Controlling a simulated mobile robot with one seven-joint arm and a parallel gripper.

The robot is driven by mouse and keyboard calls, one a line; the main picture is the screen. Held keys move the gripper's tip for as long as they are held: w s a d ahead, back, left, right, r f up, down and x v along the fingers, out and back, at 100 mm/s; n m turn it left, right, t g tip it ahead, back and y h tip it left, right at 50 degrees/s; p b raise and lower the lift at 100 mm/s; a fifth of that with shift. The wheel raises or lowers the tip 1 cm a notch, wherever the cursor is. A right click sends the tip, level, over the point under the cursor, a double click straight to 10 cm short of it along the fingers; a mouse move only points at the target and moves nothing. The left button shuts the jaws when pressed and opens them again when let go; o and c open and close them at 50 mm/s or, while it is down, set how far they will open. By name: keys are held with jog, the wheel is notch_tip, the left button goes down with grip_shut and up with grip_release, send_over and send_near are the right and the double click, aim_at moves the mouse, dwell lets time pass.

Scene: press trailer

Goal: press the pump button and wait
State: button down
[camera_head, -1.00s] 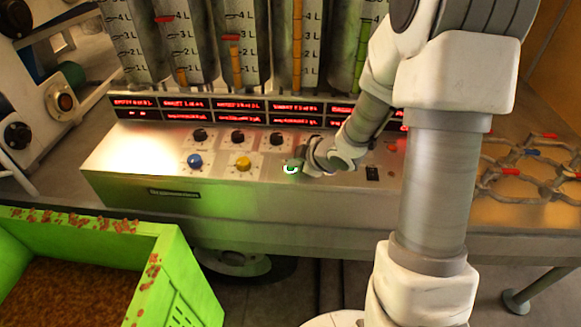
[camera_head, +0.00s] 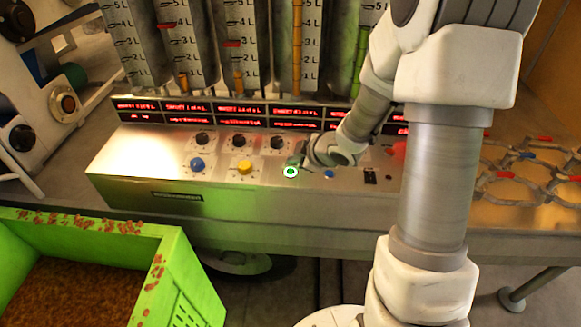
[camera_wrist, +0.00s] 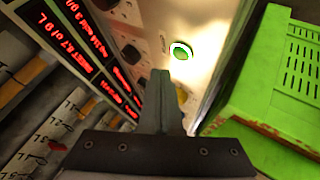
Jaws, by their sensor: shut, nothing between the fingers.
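A round green button with a bright white ring (camera_head: 290,171) sits on the sloped metal panel (camera_head: 225,185), just right of the yellow knob. It also shows in the wrist view, where the green button (camera_wrist: 180,51) lies just beyond my fingertips. No readable label marks it as the pump button. My gripper (camera_head: 298,158) is shut and empty, close behind the green button in the head view and seemingly apart from it. In the wrist view my gripper (camera_wrist: 162,76) has its fingers together, pointing at the panel.
A blue knob (camera_head: 197,165), a yellow knob (camera_head: 244,167), black knobs (camera_head: 239,140) and a small blue button (camera_head: 329,174) are on the panel. Red displays (camera_head: 240,109) and graduated tubes (camera_head: 236,55) stand behind. A green crate (camera_head: 185,275) is front left.

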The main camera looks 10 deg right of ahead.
jog(key=shift+r+p, duration=1.3)
jog(key=shift+r, duration=0.45)
notch_tip(320, 180, up, 10)
jog(key=p, duration=0.9)
jog(key=shift+p, duration=0.3)
